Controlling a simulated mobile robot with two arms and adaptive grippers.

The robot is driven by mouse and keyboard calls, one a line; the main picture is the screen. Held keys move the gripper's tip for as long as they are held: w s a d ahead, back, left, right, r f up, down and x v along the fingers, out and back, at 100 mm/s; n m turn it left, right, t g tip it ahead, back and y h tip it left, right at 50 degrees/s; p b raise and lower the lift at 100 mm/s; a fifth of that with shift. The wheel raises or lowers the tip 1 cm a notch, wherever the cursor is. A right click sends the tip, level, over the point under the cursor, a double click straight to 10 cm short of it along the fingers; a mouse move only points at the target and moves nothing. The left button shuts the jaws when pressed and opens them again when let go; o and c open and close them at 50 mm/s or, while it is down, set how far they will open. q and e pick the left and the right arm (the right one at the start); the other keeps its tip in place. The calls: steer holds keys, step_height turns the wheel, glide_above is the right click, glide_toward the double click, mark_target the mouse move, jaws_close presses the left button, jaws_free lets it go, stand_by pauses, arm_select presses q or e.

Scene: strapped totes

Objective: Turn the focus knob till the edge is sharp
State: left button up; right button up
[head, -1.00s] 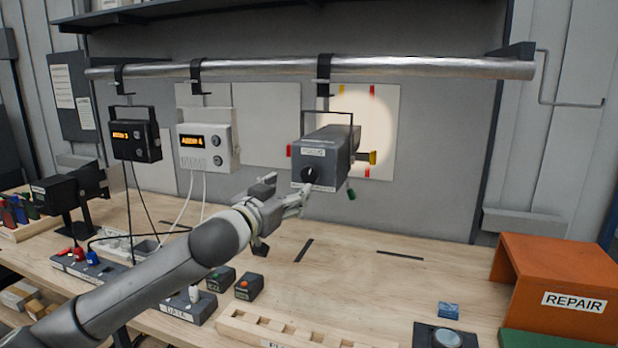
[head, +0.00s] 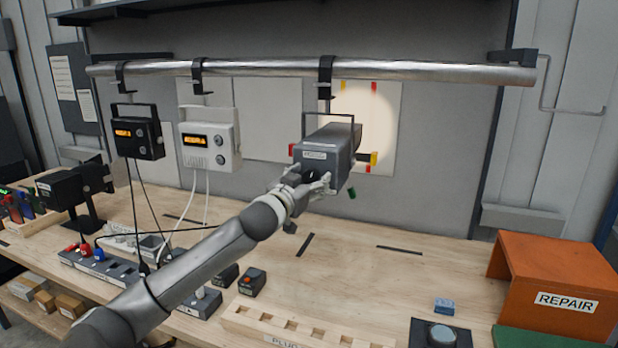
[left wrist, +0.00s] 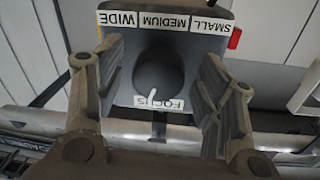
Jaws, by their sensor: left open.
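The grey lamp housing (head: 335,145) hangs from the pipe by a clamp. In the left wrist view its face (left wrist: 195,75) carries labels reading WIDE, MEDIUM, SMALL and FOCUS. The dark round focus knob (left wrist: 158,75) with a white pointer mark sits in the middle of that face. My left gripper (head: 310,183) is at the housing's front. Its two open fingers (left wrist: 158,92) stand on either side of the knob, with visible gaps; contact is not seen. In the head view the gripper hides the knob. A bright round light spot (head: 362,125) lies on the white wall panel. My right gripper is not in view.
A black unit (head: 137,138) and a white unit (head: 209,140) with orange displays hang left of the lamp from the steel pipe (head: 430,68). An orange REPAIR box (head: 555,270) stands at the right.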

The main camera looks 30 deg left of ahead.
arm_select(q)
steer(key=c, duration=1)
steer(key=shift+r+m+p, duration=0.15)
steer(key=shift+m+p, duration=0.9)
steer(key=shift+m, duration=0.15)
steer(key=shift+m+p, duration=0.4)
steer(key=shift+m, duration=0.4)
steer(key=o, duration=1)
